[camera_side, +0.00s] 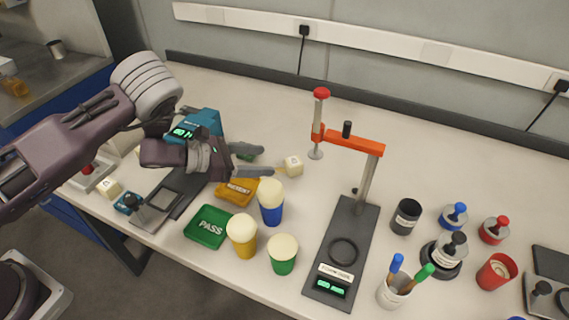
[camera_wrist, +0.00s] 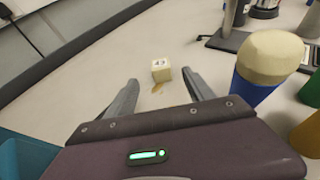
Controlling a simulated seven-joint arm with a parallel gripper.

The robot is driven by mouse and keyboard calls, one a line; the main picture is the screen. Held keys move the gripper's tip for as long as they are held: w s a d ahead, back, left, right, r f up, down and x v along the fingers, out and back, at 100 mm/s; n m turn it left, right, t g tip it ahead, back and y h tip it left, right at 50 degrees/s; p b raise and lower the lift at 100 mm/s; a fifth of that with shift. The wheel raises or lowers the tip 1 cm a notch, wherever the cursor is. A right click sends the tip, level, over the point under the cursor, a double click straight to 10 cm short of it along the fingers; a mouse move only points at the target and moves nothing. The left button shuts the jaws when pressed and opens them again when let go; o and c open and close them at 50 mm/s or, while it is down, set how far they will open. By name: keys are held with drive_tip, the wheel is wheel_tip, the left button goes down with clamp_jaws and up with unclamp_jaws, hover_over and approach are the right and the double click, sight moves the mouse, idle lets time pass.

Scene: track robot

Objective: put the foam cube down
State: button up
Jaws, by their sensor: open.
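A small cream foam cube (camera_side: 293,166) with dark marking on it rests on the white bench, just beyond the fingertips of my gripper (camera_side: 262,160). In the wrist view the cube (camera_wrist: 161,70) sits upright on the bench ahead of and between the two grey fingers. My gripper (camera_wrist: 163,88) is open, with nothing between its fingers. The cube appears apart from both fingers.
Blue, yellow and green cups with cream foam tops (camera_side: 271,201) stand in front of my gripper. A green PASS tray (camera_side: 208,227) and an orange tray (camera_side: 238,191) lie nearby. A press stand with a red-orange arm (camera_side: 352,140) rises to the right. The bench behind the cube is clear.

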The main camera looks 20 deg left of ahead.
sight(305, 168)
drive_tip(key=x, duration=1.3)
drive_tip(key=shift+w+d+f, duration=0.1)
drive_tip(key=shift+w+d, duration=0.15)
drive_tip(key=shift+d, duration=0.05)
clamp_jaws()
